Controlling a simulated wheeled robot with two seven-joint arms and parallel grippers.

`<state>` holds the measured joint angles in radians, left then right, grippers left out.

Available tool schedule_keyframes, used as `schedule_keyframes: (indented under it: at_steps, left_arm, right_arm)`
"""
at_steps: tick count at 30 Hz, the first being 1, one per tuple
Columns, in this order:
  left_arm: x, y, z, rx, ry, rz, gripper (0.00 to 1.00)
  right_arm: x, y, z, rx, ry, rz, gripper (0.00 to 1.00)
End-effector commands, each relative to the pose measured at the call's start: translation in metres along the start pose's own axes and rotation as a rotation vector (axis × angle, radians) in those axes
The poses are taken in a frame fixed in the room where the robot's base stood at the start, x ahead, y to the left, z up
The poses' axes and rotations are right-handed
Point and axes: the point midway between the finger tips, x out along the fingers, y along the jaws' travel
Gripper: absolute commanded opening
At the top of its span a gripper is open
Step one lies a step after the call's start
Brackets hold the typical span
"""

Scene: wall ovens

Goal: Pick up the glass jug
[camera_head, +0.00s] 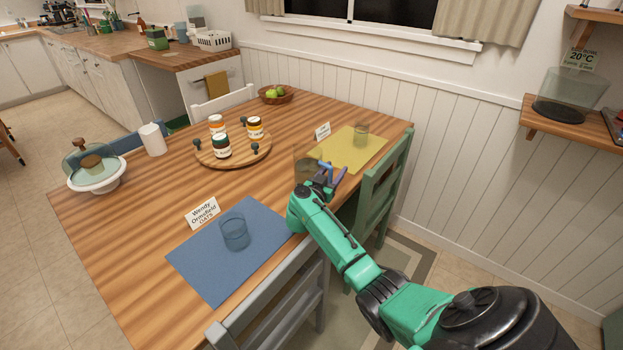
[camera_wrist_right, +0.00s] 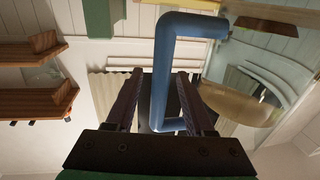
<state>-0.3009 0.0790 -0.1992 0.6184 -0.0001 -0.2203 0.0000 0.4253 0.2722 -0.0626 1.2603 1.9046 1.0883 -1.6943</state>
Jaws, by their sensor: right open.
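The glass jug (camera_head: 303,157) stands on the wooden table (camera_head: 180,265), left of the yellow mat; its clear body is faint in the head view. My right gripper (camera_head: 327,180) is at the jug's near right side, at its handle. In the right wrist view, the blue handle (camera_wrist_right: 165,70) shows large, partly between the two dark fingers of my open right gripper (camera_wrist_right: 160,85). The fingers are not closed on it. Part of the jug's clear body (camera_wrist_right: 245,100) shows to the right there. My left gripper is not in view.
A blue mat (camera_head: 215,270) with a blue glass (camera_head: 235,232) lies nearer. A round tray (camera_head: 240,158) holds several jars. A green chair (camera_head: 384,185) stands close right of my arm.

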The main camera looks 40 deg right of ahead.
Motion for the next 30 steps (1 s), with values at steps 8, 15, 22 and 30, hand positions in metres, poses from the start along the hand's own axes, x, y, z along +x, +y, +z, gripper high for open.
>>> schedule_keyframes:
  at_steps: [8, 15, 22, 30]
  left_arm:
    - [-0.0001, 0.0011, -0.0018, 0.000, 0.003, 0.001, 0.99]
    - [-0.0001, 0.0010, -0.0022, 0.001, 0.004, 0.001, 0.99]
    - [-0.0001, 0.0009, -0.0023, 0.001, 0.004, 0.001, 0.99]
    - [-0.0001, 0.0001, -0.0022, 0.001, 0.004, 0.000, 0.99]
  right_arm:
    - [0.0010, 0.0001, -0.0002, 0.000, 0.000, 0.000, 0.23]
    - [0.0007, 0.0000, -0.0002, -0.001, 0.000, 0.000, 0.00]
    - [0.0007, 0.0000, -0.0002, -0.001, 0.000, 0.000, 0.00]
    - [0.0006, 0.0000, -0.0001, -0.001, 0.000, -0.001, 0.00]
